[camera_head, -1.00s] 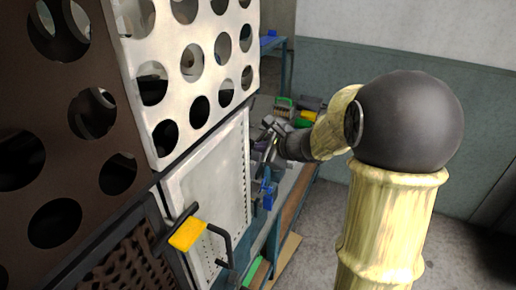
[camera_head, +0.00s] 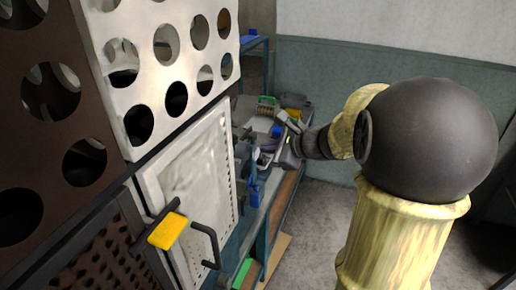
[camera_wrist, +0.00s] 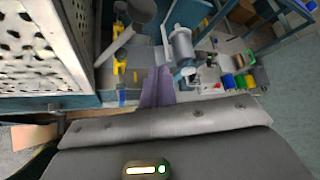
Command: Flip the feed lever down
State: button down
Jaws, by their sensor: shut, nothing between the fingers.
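My gripper (camera_head: 268,145) is over the workbench, to the right of the white panelled cabinet. In the wrist view its purplish fingers (camera_wrist: 157,72) are together and empty. Beyond the fingertips stands a grey machine (camera_wrist: 182,48) with a cylinder and a red button. I cannot tell for sure which part is the feed lever. A yellow block on a dark bar (camera_head: 168,231) sticks out from the cabinet front at lower left, apart from my gripper.
The perforated white panel (camera_head: 160,55) and the white door (camera_head: 190,180) with a dark handle (camera_head: 208,245) stand on the left. Coloured spools (camera_wrist: 238,82) and yellow clamps (camera_wrist: 120,68) are on the bench. Open floor (camera_head: 325,215) lies to the right.

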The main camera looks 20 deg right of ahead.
jog(key=v, duration=0.3)
jog(key=shift+s+a, duration=0.2)
jog(key=s+a+f+n+g+h+p, duration=0.2)
jog(key=s+f+n, duration=0.4)
jog(key=n, duration=0.5)
jog(key=s+a+f+n+g+h+p, duration=0.2)
jog(key=s+a+f+n+g+h, duration=0.1)
jog(key=s+n, duration=0.6)
notch_tip(320, 180, down, 3)
jog(key=n+g+h, duration=0.1)
jog(key=n+g, duration=0.1)
jog(key=shift+s+a+n+g, duration=0.2)
jog(key=shift+s+n+g, duration=0.1)
jog(key=shift+s, duration=0.05)
jog(key=shift+f, duration=0.1)
